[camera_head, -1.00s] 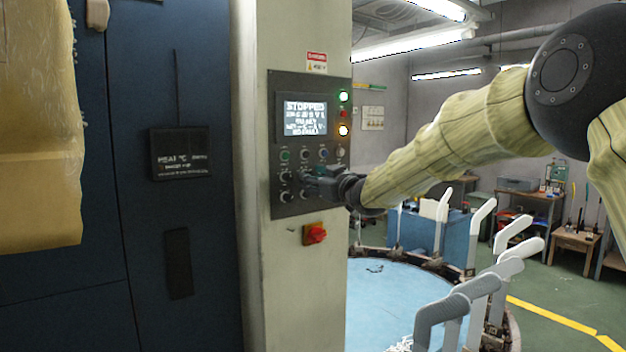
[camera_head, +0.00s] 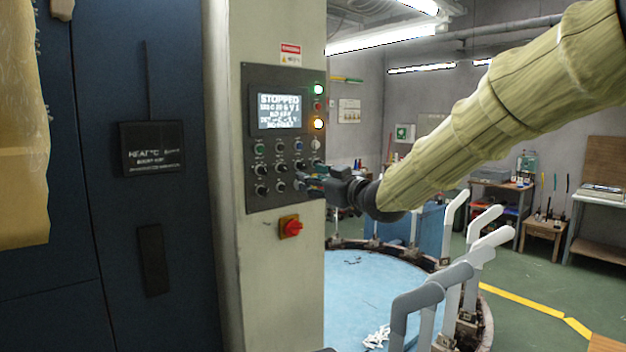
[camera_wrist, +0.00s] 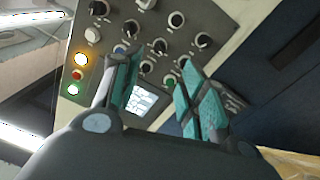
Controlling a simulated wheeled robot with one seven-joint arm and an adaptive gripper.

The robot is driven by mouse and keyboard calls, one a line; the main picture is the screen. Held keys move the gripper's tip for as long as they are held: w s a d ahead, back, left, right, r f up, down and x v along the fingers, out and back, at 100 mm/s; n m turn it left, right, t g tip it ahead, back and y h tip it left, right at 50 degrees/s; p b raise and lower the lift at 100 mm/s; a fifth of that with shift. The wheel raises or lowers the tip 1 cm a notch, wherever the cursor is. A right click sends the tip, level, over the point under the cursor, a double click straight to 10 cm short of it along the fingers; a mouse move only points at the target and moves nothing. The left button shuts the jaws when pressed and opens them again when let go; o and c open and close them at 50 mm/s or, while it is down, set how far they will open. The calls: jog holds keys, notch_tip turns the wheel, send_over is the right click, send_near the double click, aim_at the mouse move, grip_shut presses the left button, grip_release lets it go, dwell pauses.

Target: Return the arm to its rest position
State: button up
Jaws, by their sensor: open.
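My gripper (camera_head: 318,182) is in front of the lower right of the control panel (camera_head: 247,135), with nothing seen between its fingers. In the wrist view my gripper (camera_wrist: 158,100) has its two teal-padded fingers spread apart, open, with the panel's knobs and buttons beyond them. The panel's lit screen (camera_head: 279,111) reads STOPPED; part of the screen (camera_wrist: 141,101) shows between the fingers in the wrist view. Whether a fingertip touches a knob cannot be told. My arm, in a yellowish sleeve, reaches in from the upper right.
At the lower right, several upright grey and white foot-shaped forms (camera_head: 428,297) ring a round blue table (camera_head: 352,300). A dark blue cabinet (camera_head: 85,230) stands left.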

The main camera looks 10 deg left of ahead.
jog(key=shift+f, duration=0.1)
jog(key=s+d+f+m+g+h, duration=0.15)
jog(key=d+f, duration=0.35)
jog(key=f, duration=0.8)
jog(key=s+d+f+m+h, duration=0.1)
jog(key=d+f+m+h, duration=0.25)
jog(key=f, duration=0.95)
jog(key=s+d+f+m+h, duration=0.15)
jog(key=d+f, duration=0.35)
jog(key=f, duration=0.9)
jog(key=s+d+f+m+g+h, duration=0.1)
jog(key=s+d+f+m+g, duration=0.1)
jog(key=s+d+f, duration=0.55)
jog(key=s+d+f+m+g+h, duration=0.1)
jog(key=s+d+f+m+h, duration=0.15)
jog(key=s+f, duration=0.85)
jog(key=s+d+f+m+g+h, duration=0.1)
jog(key=s+d+f, duration=0.4)
jog(key=s, duration=0.6)
jog(key=s+d+f+g+h, duration=0.1)
jog(key=s+d+f+g, duration=0.3)
jog(key=s, duration=0.7)
jog(key=s+d+f+m+g+h, duration=0.1)
jog(key=s+d+f+g+h, duration=0.1)
jog(key=s+d+f, duration=0.5)
jog(key=s+f, duration=0.1)
jog(key=s, duration=0.3)
jog(key=shift+d+f+m, duration=0.25)
jog(key=shift+d+m, duration=0.05)
jog(key=shift+d, duration=0.1)
